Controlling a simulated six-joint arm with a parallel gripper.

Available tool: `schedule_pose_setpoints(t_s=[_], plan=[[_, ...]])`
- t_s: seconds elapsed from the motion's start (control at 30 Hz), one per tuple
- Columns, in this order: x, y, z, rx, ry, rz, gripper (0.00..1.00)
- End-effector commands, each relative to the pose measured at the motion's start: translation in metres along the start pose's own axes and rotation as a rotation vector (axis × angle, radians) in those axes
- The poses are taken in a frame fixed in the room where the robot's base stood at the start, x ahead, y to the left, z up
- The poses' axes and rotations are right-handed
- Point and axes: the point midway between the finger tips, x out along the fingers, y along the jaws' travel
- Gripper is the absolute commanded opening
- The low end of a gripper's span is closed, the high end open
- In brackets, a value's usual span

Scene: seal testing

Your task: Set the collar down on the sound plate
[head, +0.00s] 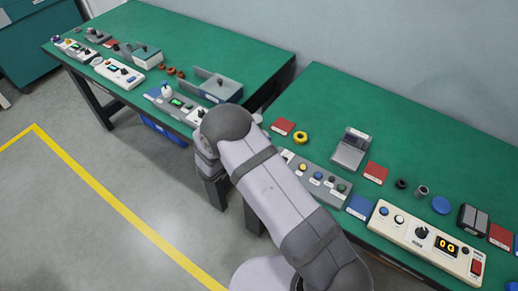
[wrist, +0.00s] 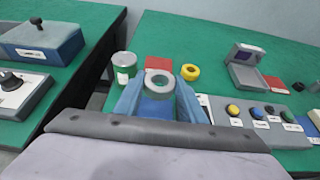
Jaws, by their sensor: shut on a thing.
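In the wrist view my gripper (wrist: 160,93) has its blue fingers shut on a grey ring-shaped collar (wrist: 160,76), its hole facing the camera. A blue surface shows just below the collar, partly hidden by the fingers; I cannot tell whether they touch. A red plate (wrist: 158,63) with a pale label lies behind the collar; it also shows in the head view (head: 282,127). Which plate is the sound one I cannot read. In the head view my arm hides the gripper and collar.
A button panel (head: 316,178), an open grey case (head: 351,148) and another red plate (head: 375,172) are to the right. A gap separates the two green benches.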

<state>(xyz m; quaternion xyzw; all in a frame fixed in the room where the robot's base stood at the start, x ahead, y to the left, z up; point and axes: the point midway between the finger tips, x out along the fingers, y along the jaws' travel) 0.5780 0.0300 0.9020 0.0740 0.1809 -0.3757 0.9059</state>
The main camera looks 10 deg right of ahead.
Motion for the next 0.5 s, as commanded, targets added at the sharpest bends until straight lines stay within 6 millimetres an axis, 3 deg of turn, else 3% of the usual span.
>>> schedule_pose_setpoints(t_s=[0.2,0.5], plan=[[0.008,0.001,-0.020,0.001,-0.002,0.001,0.07],[0.011,0.001,-0.026,0.002,-0.002,0.002,0.07]])
